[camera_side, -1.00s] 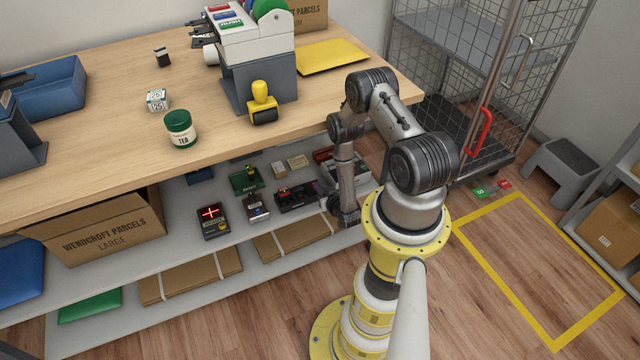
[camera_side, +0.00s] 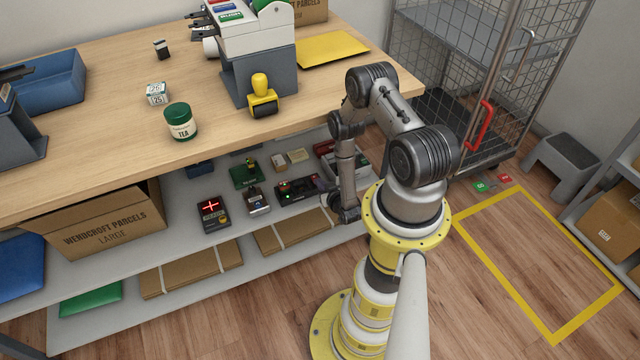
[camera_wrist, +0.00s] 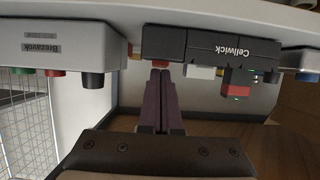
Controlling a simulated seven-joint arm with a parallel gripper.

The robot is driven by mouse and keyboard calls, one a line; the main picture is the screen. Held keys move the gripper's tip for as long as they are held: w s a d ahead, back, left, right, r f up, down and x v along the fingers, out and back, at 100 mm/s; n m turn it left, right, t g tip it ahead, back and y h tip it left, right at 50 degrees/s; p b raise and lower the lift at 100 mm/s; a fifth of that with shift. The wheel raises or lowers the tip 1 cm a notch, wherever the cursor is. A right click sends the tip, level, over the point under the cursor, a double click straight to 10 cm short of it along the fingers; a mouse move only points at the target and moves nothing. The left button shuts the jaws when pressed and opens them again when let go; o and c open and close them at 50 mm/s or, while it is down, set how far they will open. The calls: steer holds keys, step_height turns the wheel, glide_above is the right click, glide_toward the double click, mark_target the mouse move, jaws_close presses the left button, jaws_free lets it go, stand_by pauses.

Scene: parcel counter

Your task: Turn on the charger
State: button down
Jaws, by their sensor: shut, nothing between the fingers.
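A dark device marked Cellwick (camera_wrist: 215,46), likely the charger, hangs upside down along the top of the wrist view. It has an orange-red button (camera_wrist: 160,64) underneath in that picture, and a red and black block (camera_wrist: 237,83) with small green lights near it. My gripper (camera_wrist: 160,73) is shut and empty, its fingertips at the orange-red button; whether they touch it I cannot tell. In the side view a black device (camera_side: 297,190) with red and green spots lies on the shelf under the counter, beside my wrist. My fingertips are not clear there.
On the shelf (camera_side: 180,232) are a device with a red lit cross (camera_side: 212,213), a small grey device (camera_side: 257,202) and a green one (camera_side: 245,176). The counter (camera_side: 110,140) overhangs them.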

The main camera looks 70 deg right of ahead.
steer(key=shift+r, duration=0.65)
steer(key=shift+r, duration=0.1)
steer(key=shift+r, duration=0.65)
steer(key=v, duration=1.1)
